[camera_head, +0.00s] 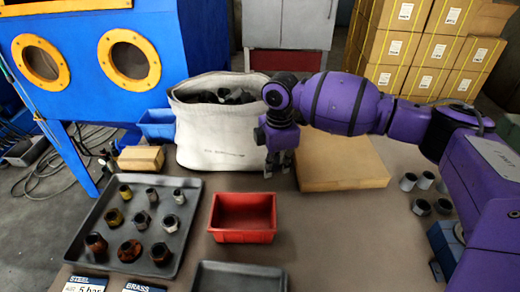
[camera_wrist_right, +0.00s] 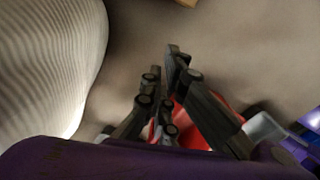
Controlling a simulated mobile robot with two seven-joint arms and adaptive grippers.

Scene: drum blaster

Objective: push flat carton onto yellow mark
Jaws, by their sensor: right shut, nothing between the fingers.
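The flat carton (camera_head: 345,168) is a low tan box lying on the table right of the white bag, in the head view. My right gripper (camera_head: 279,170) is shut and empty, pointing down by the carton's left side, between it and the bag. I cannot tell whether the fingers touch the carton. The gripper's dark fingers (camera_wrist_right: 165,75) also show in the right wrist view. No yellow mark is visible in either view. My left gripper is out of view.
The white bag (camera_head: 217,135) stands close left of the gripper. A red bin (camera_head: 243,218) sits in front, and a dark tray (camera_head: 135,225) of nuts lies left. Several grey cylinders (camera_head: 422,182) stand right of the carton. Bare table (camera_head: 335,225) lies in front of it.

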